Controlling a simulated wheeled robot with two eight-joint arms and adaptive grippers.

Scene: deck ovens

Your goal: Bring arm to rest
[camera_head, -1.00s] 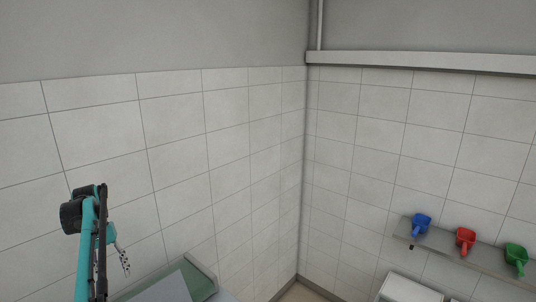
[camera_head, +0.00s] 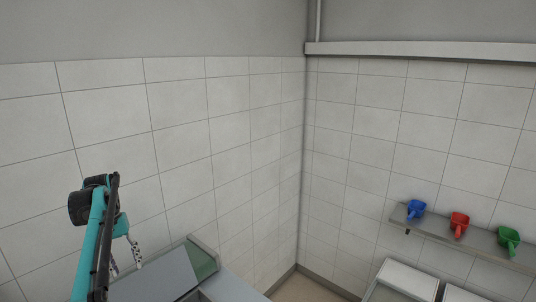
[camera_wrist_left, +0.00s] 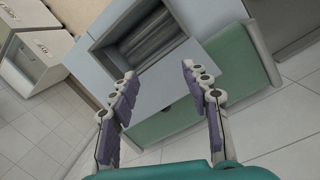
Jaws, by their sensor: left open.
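My left arm rises at the lower left of the head view, and my left gripper (camera_head: 125,258) hangs small beside it, partly hidden behind the arm. In the left wrist view my left gripper (camera_wrist_left: 165,103) has its two purple-padded fingers spread apart with nothing between them. Beyond the fingers is a green and grey unit (camera_wrist_left: 247,58) with an open recess, and a gap shows between it and the fingers. My right gripper is in neither view.
A wall shelf (camera_head: 470,246) at the right holds a blue scoop (camera_head: 415,208), a red scoop (camera_head: 459,223) and a green scoop (camera_head: 508,240). White bins (camera_head: 408,281) stand below it. A counter (camera_head: 155,274) runs along the tiled left wall. Open floor shows in the corner.

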